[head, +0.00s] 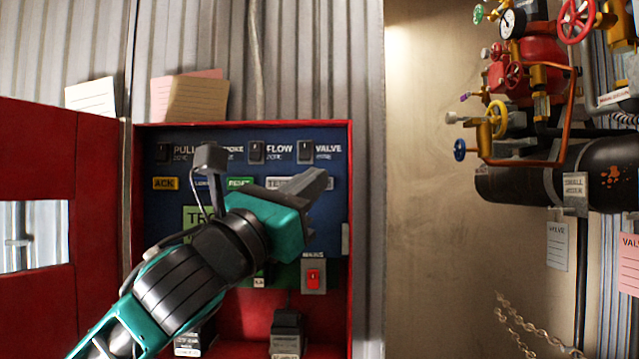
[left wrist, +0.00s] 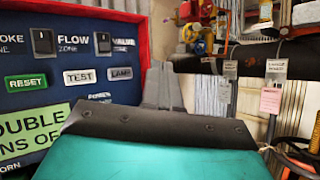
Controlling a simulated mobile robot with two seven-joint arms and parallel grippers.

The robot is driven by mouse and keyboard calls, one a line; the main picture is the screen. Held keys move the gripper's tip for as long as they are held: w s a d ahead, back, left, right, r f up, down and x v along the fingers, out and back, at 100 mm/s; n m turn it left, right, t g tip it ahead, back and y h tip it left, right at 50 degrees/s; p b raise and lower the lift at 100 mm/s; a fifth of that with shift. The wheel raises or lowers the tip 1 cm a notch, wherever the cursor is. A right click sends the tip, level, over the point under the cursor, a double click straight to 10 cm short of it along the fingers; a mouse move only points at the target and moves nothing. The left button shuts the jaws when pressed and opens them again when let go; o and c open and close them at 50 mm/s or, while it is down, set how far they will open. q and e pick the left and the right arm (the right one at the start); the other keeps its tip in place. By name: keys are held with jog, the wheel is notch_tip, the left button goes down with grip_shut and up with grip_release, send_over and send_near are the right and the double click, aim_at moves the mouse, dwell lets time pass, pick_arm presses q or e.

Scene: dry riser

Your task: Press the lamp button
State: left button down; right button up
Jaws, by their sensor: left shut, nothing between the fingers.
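The lamp button (left wrist: 121,73) is a small pale label-like button at the right end of the button row on the blue panel (left wrist: 60,70), in the left wrist view. In the head view it is hidden behind my left gripper (head: 318,181). The gripper is shut and empty, its fingers pointing up and right in front of the panel's right part. In the left wrist view the shut fingers (left wrist: 163,86) stand to the right of the lamp button, by the panel's red edge. I cannot tell how far the fingertips are from the panel. My right gripper is not in view.
The test button (left wrist: 80,76) and green reset button (left wrist: 26,82) lie left of the lamp button. Switches, including the valve switch (head: 306,152), sit above. A red mains switch (head: 313,278) is below. The red door (head: 95,180) is open at left. Valves and pipes (head: 500,120) are at right.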

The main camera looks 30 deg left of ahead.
pick_arm(q)
jog(key=w+a, duration=0.4)
jog(key=w, duration=0.3)
jog(key=shift+w+a+p, duration=0.3)
dwell(2.0)
jog(key=shift+w+a+p, duration=0.2)
jog(key=shift+w+p, duration=0.1)
jog(key=shift+w, duration=0.05)
